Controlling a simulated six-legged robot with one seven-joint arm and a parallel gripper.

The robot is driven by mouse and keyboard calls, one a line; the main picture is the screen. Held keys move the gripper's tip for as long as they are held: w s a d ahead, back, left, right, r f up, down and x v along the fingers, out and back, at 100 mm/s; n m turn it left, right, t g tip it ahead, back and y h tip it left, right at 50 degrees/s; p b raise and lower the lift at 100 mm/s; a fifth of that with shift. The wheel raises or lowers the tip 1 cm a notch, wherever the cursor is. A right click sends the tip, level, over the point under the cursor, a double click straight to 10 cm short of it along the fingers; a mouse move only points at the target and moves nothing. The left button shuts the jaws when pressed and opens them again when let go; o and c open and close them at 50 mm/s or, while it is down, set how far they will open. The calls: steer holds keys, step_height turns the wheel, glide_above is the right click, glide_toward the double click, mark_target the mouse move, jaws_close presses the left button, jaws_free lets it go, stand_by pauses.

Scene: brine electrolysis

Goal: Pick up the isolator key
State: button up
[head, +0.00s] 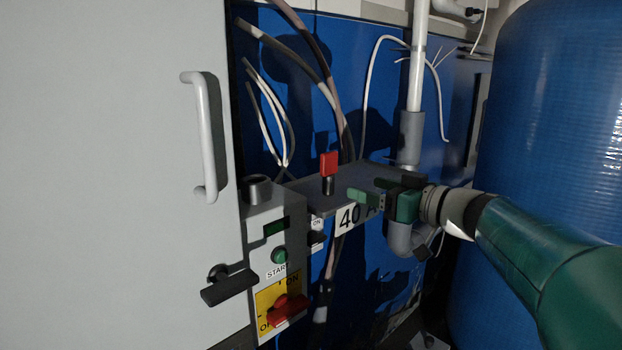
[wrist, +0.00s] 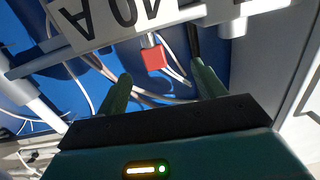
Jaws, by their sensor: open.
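The isolator key has a red head (head: 329,164) on a dark stem and stands upright on a grey ledge (head: 345,183). Its red head also shows in the wrist view (wrist: 154,59), in line with the gap between my fingers and beyond their tips. My gripper (head: 364,189) is open and empty, to the right of the key and apart from it in the head view. In the wrist view my two green fingers (wrist: 160,74) frame the gap. The key's stem is partly visible in both views.
A panel with a green START button (head: 279,256) and a red ON/OFF switch (head: 287,308) stands left of the ledge. A grey cabinet (head: 110,150) fills the left. Cables (head: 318,62) hang behind the key. A pipe (head: 417,80) rises behind my gripper; a blue tank (head: 555,100) stands right.

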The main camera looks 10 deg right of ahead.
mark_target(331, 170)
steer(key=shift+t, duration=0.4)
steer(key=w, duration=0.2)
steer(key=w+a, duration=0.1)
steer(key=w, duration=0.1)
steer(key=w+a+r, duration=0.1)
steer(key=w, duration=0.1)
steer(key=shift+w+a, duration=0.2)
steer(key=shift+w, duration=0.2)
steer(key=shift+w+a, duration=0.1)
steer(key=shift+w, duration=0.25)
steer(key=shift+w+a, duration=0.1)
steer(key=shift+a, duration=0.1)
steer(key=x, duration=0.5)
steer(key=shift+a+f, duration=0.2)
steer(key=shift+f, duration=0.2)
steer(key=shift+c, duration=0.2)
steer(key=c, duration=1.1)
